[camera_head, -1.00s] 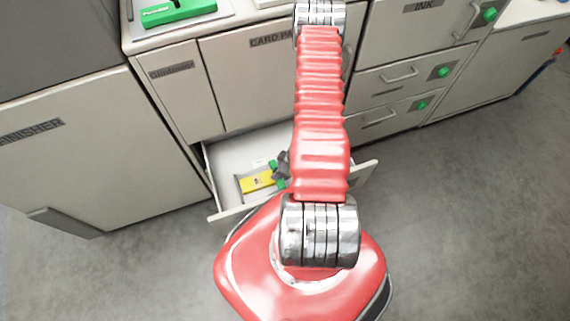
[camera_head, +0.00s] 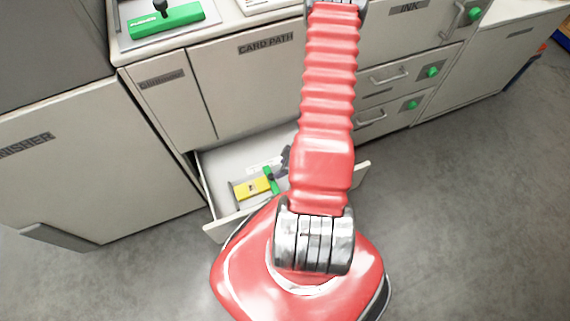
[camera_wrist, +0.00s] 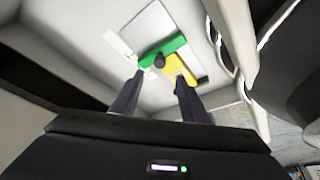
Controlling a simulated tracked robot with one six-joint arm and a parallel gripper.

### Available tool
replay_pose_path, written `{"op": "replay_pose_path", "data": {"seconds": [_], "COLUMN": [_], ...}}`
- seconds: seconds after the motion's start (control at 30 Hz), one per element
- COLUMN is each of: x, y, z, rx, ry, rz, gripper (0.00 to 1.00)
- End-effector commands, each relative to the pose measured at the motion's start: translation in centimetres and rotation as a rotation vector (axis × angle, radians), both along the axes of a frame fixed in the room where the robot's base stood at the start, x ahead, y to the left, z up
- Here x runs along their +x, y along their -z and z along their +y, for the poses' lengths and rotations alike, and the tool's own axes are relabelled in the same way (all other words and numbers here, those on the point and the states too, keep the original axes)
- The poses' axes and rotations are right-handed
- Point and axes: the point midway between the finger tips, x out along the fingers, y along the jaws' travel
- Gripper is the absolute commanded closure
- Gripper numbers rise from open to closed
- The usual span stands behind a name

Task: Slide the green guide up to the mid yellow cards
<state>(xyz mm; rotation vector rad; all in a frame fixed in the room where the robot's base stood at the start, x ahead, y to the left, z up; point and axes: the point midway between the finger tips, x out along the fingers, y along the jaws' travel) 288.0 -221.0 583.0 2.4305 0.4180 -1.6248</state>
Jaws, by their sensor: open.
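The green guide (camera_head: 269,179) is a short bar in the open drawer, at the right end of the yellow cards (camera_head: 250,189). In the wrist view, the guide (camera_wrist: 168,47) with its dark knob lies along the edge of the yellow cards (camera_wrist: 178,68). The two look touching or nearly so. My gripper (camera_wrist: 157,82) is open and empty, its dark fingers apart with the knob between and beyond their tips. In the head view, my gripper (camera_head: 285,159) is a dark shape just behind the guide, mostly hidden by my red arm.
The drawer's front wall (camera_head: 225,229) and side walls bound the space around my gripper. A white label strip lies on the drawer floor beside the guide. Another green bar (camera_head: 165,20) with a dark knob sits on the counter. Closed drawers with green knobs stand at right.

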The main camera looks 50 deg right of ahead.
Motion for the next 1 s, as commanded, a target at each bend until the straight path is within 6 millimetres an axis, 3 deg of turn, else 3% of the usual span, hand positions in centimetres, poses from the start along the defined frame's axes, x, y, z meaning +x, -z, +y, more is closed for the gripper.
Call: {"op": "replay_pose_path", "data": {"seconds": [0.3, 1.0], "x": [-0.9, -0.9], "y": [-2.3, -2.5], "z": [-0.4, -0.3], "rx": [-0.001, -0.001], "ry": [0.001, -0.002], "rz": [0.000, 0.001], "gripper": [0.59, 0.59]}}
